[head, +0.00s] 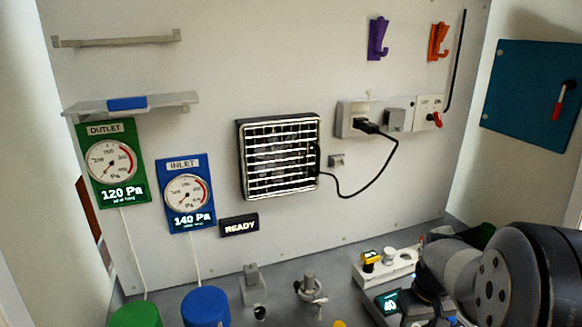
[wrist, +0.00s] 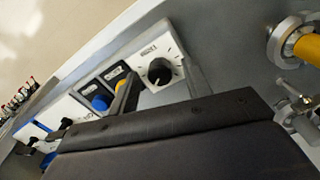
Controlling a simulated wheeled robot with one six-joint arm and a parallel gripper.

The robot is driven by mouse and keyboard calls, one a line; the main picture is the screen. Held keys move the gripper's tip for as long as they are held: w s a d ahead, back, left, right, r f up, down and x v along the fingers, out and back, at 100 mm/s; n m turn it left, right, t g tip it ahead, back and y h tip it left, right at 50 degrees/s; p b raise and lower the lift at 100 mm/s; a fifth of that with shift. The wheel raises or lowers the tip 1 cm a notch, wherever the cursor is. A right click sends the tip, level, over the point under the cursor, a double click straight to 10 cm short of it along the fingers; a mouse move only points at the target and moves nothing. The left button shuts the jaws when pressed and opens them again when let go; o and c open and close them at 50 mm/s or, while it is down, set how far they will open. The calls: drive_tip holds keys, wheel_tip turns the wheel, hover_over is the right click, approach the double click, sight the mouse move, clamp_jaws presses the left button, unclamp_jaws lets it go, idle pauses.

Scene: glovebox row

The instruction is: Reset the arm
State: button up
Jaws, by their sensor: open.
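My arm (head: 500,285) reaches in at the lower right of the head view, low over the bench. Its end is mostly hidden there behind the arm links. The fingers point toward a white plate with a black dial knob (wrist: 159,72). A blue button (wrist: 100,102) and a yellow button lie left of the knob. I cannot tell whether the fingers touch the panel.
A fan grille (head: 279,156), a socket strip with a plugged black cord (head: 366,180) and two gauges, outlet (head: 112,162) and inlet (head: 187,193), are on the back wall. Green and blue round containers (head: 205,307) stand at the front. A yellow cylinder (wrist: 307,48) is at right in the wrist view.

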drive_tip(key=n, duration=0.4)
drive_tip(key=shift+n+b, duration=0.3)
drive_tip(key=shift+n, duration=0.1)
wheel_tip(320, 180, up, 10)
drive_tip(key=shift+r, duration=0.25)
drive_tip(key=shift+a+f, duration=0.1)
